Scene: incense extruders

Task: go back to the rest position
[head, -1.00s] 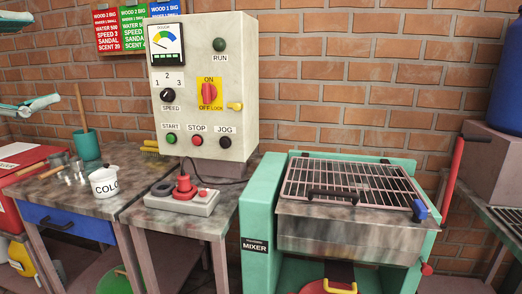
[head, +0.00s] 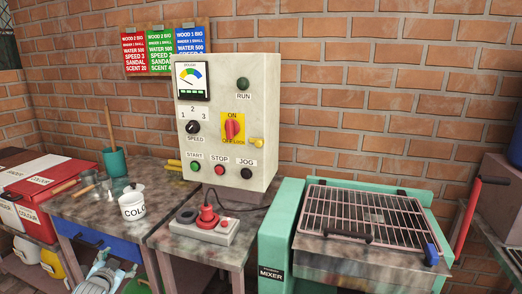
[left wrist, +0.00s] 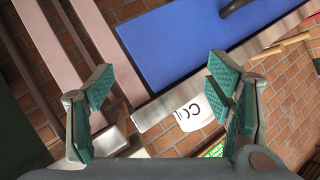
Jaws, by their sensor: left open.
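My left gripper (head: 106,272) is low at the bottom left of the head view, in front of the blue drawer (head: 82,241) of the wooden table. In the left wrist view my left gripper (left wrist: 165,88) has its two teal-padded fingers wide apart with nothing between them. My right gripper is in neither view.
A control panel (head: 225,125) stands behind a power strip with a red plug (head: 205,228). The white cup (head: 132,206) and a teal cup (head: 114,162) stand on the left table. The teal mixer (head: 280,225) with its grille is at right. A red box (head: 42,180) is far left.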

